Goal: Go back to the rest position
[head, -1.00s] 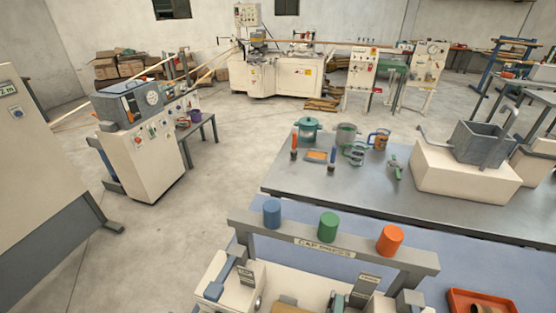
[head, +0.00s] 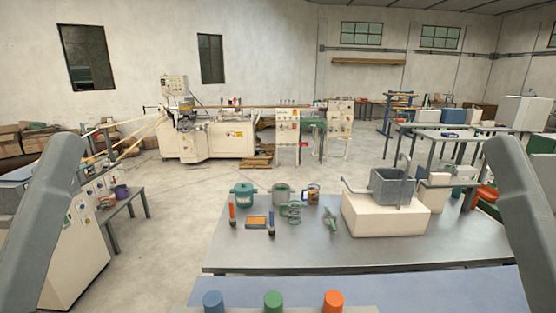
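In the head view, two grey arm links of mine rise at the far left and far right edges. Neither gripper shows in the view. Three caps stand in a row at the bottom edge: a blue one (head: 213,301), a green one (head: 273,302) and an orange one (head: 333,301). Their lower parts and most of the rack under them are cut off by the frame. Nothing of mine touches them in view.
A grey table (head: 290,255) holds a teal pot (head: 243,195), a grey-green pot (head: 281,193), a mug (head: 312,193), a coil (head: 291,213) and small tools. A grey bin (head: 392,187) sits on a white block (head: 385,217). A large machine (head: 215,138) stands behind open floor.

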